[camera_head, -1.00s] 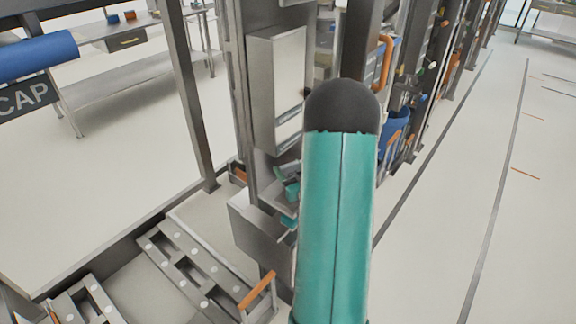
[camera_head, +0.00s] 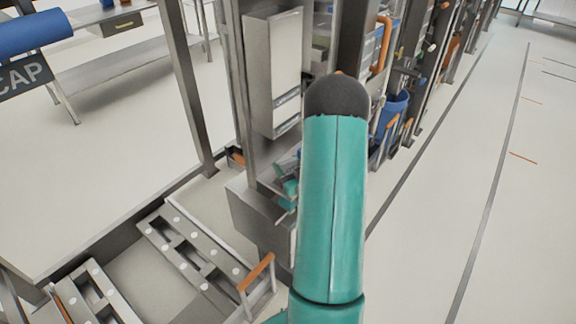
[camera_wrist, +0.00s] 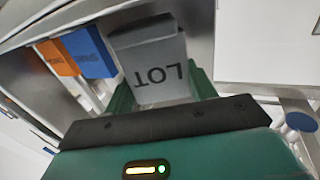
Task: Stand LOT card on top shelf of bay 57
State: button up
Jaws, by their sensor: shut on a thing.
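In the wrist view, my gripper (camera_wrist: 160,92) has its green fingers on both sides of a grey LOT card (camera_wrist: 150,45) and is shut on it. The lettering on the card is upside down in this view. The card is in front of a metal shelf (camera_wrist: 85,22) that holds a blue block (camera_wrist: 88,52) and an orange block (camera_wrist: 57,58). I cannot tell whether the card touches the shelf. In the head view my arm hides the gripper and card. No bay number is readable.
In the head view, a grey cabinet (camera_head: 272,70) stands left of my arm. A blue bin (camera_head: 392,112) is on the racks to the right. A metal frame (camera_head: 190,250) lies low at the left. The aisle floor (camera_head: 480,200) at right is clear.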

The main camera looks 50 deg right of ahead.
jog(key=shift+f, duration=0.55)
jog(key=o, duration=1.2)
jog(key=shift+c, duration=0.2)
